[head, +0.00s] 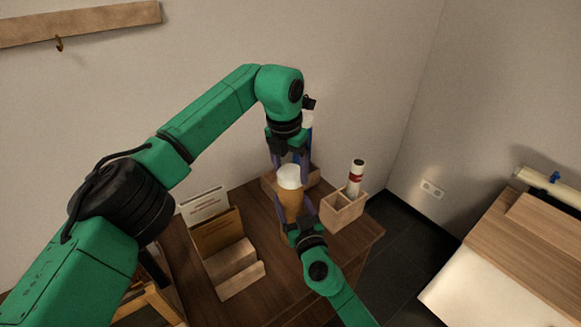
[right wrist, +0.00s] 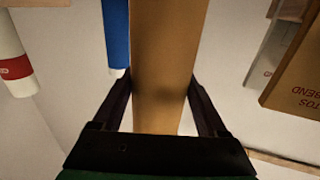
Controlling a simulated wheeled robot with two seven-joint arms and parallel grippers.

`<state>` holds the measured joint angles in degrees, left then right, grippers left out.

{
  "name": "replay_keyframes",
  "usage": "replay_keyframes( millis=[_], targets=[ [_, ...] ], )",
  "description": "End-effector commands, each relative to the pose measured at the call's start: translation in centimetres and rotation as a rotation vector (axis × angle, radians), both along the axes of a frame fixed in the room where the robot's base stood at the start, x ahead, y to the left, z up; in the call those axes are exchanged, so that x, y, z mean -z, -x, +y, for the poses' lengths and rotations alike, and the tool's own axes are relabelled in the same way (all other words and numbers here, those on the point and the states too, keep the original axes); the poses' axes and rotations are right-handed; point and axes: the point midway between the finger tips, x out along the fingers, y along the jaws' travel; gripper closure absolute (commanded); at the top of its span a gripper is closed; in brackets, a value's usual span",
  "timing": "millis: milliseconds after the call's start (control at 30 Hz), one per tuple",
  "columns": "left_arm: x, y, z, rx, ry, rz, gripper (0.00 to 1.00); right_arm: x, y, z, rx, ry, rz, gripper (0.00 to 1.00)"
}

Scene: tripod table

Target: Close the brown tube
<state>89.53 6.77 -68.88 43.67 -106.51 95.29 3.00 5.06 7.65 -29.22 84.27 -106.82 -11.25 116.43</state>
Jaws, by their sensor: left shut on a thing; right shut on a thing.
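The brown tube (head: 291,203) stands roughly upright in the middle of the head view, with a white cap (head: 289,172) at its top end. My left gripper (head: 290,176) comes down from above and is shut on the white cap. My right gripper (head: 295,210) comes up from below and is shut on the brown tube's body. In the right wrist view, the tube (right wrist: 166,60) runs between the two fingers. The cap meets the tube's top, but I cannot tell how far it is pushed on. The cap is outside the right wrist view.
A wooden holder (head: 345,213) with a white-and-red tube (head: 356,176) stands at right on the dark table (head: 258,236). A blue tube (right wrist: 117,36) with a white end is behind. A wooden card rack (head: 238,282) stands at left. A wooden bench (head: 528,250) is far right.

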Motion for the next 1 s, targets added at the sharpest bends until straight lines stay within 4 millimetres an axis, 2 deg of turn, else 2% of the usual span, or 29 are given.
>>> replay_keyframes(
  millis=[100,133,167,200,433,533,667,900,1000],
  targets=[
    [0.3,0.0,0.0,0.0,-0.001,0.001,0.73,0.3,0.1,0.0,-0.002,0.002,0.005,1.0],
    [0.3,0.0,0.0,0.0,0.0,0.0,0.14,0.3,0.1,0.0,-0.002,0.002,0.005,1.0],
    [0.3,0.0,0.0,0.0,0.0,0.0,0.03,0.3,0.1,0.0,-0.002,0.002,0.005,1.0],
    [0.3,0.0,0.0,0.0,0.0,0.0,0.0,0.3,0.1,0.0,-0.002,0.002,0.005,1.0],
    [0.1,0.0,0.0,0.0,0.0,0.0,0.0,0.3,0.1,0.0,-0.002,0.002,0.006,1.0],
    [-0.8,0.1,0.1,0.0,0.0,-0.002,0.0,0.3,0.1,0.0,-0.002,0.002,0.006,1.0],
    [-3.3,0.4,0.3,0.0,0.0,-0.004,0.0,0.3,0.1,0.0,-0.002,0.002,0.006,1.0],
    [-9.0,1.2,0.7,-0.001,0.0,-0.004,0.0,0.3,0.1,0.0,-0.002,0.002,0.006,1.0],
    [-10.6,1.5,0.8,-0.001,0.0,-0.003,0.0,0.3,0.1,0.0,-0.002,0.002,0.006,1.0]
  ],
)
